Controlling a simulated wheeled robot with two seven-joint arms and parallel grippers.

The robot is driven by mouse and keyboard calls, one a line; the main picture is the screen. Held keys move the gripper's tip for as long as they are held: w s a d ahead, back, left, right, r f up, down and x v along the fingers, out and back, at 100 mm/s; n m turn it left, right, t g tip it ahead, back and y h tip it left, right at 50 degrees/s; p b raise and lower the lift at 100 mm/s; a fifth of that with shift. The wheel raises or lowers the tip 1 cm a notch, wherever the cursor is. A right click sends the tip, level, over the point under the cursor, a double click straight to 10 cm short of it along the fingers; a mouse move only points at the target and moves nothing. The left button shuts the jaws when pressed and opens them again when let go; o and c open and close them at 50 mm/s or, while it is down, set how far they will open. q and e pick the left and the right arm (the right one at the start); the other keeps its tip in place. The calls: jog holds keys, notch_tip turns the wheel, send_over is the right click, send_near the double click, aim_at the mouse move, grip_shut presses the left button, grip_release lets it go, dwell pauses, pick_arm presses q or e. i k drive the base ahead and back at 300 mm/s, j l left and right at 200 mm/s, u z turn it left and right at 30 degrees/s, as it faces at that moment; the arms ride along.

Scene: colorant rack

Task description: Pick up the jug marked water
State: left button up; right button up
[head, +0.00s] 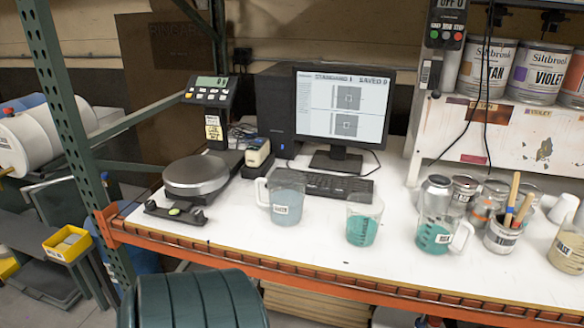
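Several clear jugs stand upright on the white bench top. A jug with blue-grey contents (288,190) is nearest the scale, its handle on the left and a small white label on its front. A jug with teal contents (363,228) stands to its right, also labelled. Another teal jug (434,239) stands further right, its handle on the right. A jug with tan contents (567,249) is cut by the right edge. The labels are too small to read surely, so I cannot tell which is marked water. Neither of my grippers is in view.
A round-plate scale (196,172), a keyboard (325,186) and a monitor (342,108) sit behind the jugs. Metal cans and a tin of sticks (502,238) crowd the right. A green post (75,130) and orange front beam (330,282) edge the bench. A dark green ribbed object (195,302) is in front.

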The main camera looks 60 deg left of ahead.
aim_at(279, 197)
jog(key=i, duration=0.35)
jog(key=u, duration=2.35)
